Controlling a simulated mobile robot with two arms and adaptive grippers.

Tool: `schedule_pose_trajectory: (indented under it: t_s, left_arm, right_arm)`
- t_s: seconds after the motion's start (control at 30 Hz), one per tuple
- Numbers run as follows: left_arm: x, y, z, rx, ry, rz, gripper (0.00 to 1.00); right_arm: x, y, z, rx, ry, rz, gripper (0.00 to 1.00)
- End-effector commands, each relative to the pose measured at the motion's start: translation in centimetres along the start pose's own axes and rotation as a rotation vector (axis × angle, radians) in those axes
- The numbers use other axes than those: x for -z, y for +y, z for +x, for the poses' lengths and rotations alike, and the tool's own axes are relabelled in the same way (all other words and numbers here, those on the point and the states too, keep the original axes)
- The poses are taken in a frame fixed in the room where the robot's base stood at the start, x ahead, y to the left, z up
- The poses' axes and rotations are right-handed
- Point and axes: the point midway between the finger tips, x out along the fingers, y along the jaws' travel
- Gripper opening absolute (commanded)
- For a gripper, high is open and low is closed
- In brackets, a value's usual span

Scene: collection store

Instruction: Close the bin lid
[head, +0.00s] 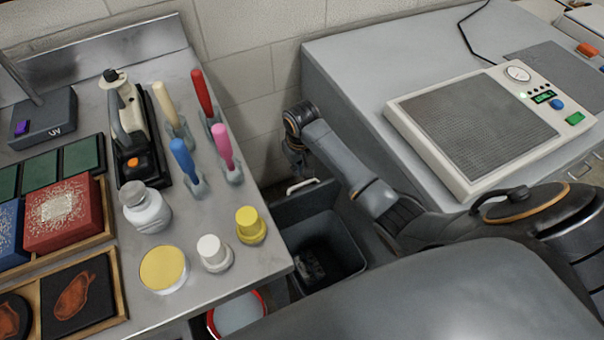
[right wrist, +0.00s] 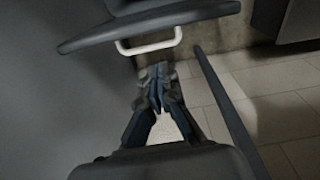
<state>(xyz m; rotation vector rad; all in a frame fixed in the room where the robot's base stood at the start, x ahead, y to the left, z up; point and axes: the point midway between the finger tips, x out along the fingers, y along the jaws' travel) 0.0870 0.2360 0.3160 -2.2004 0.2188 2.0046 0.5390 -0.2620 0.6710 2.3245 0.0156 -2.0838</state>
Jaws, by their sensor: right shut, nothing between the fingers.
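The dark grey bin (head: 345,240) stands on the floor in the gap between the steel table and the grey cabinet. It is open, and some dark contents show at its bottom. Its raised lid (head: 318,192) shows at the bin's back, with a white handle (head: 301,186). My right gripper (head: 297,170) is over the back of the bin, close to the handle. In the right wrist view, my right gripper (right wrist: 158,105) is shut and empty, and the white handle (right wrist: 150,44) is just beyond its fingertips. I cannot tell whether they touch. My left gripper is not in view.
The steel table (head: 215,120) at left holds several coloured-handled tools, a white jar (head: 146,208), pots and boxes. The grey cabinet (head: 350,90) at right carries a flat white device (head: 480,120). A red-rimmed container (head: 240,312) sits by the table's front edge. The gap is narrow.

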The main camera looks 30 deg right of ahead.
Motion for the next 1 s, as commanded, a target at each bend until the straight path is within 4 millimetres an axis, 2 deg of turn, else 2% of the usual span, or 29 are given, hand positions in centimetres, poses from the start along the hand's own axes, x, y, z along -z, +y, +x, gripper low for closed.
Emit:
schedule_pose_trajectory:
  t_s: [0.03,0.2,0.33,0.43,0.57,0.9,1.0]
  left_arm:
    - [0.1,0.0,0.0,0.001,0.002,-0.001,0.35]
    - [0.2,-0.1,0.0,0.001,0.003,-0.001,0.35]
    - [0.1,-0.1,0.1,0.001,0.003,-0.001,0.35]
    - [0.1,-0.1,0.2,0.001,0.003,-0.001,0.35]
    - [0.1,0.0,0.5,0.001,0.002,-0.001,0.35]
    - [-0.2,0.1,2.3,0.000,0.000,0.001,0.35]
    - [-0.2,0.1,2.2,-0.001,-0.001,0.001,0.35]
  right_arm:
    - [1.3,0.7,-0.6,-0.003,-0.003,0.016,0.00]
    - [4.3,2.2,-2.1,0.001,-0.023,0.065,0.00]
    - [5.3,2.9,-2.6,0.003,-0.033,0.088,0.00]
    - [5.5,3.0,-2.3,0.004,-0.036,0.093,0.00]
    - [5.4,3.0,-0.5,0.005,-0.038,0.092,0.00]
    - [5.2,2.9,6.3,0.005,-0.036,0.092,0.00]
    - [4.8,2.9,7.5,0.004,-0.036,0.092,0.00]
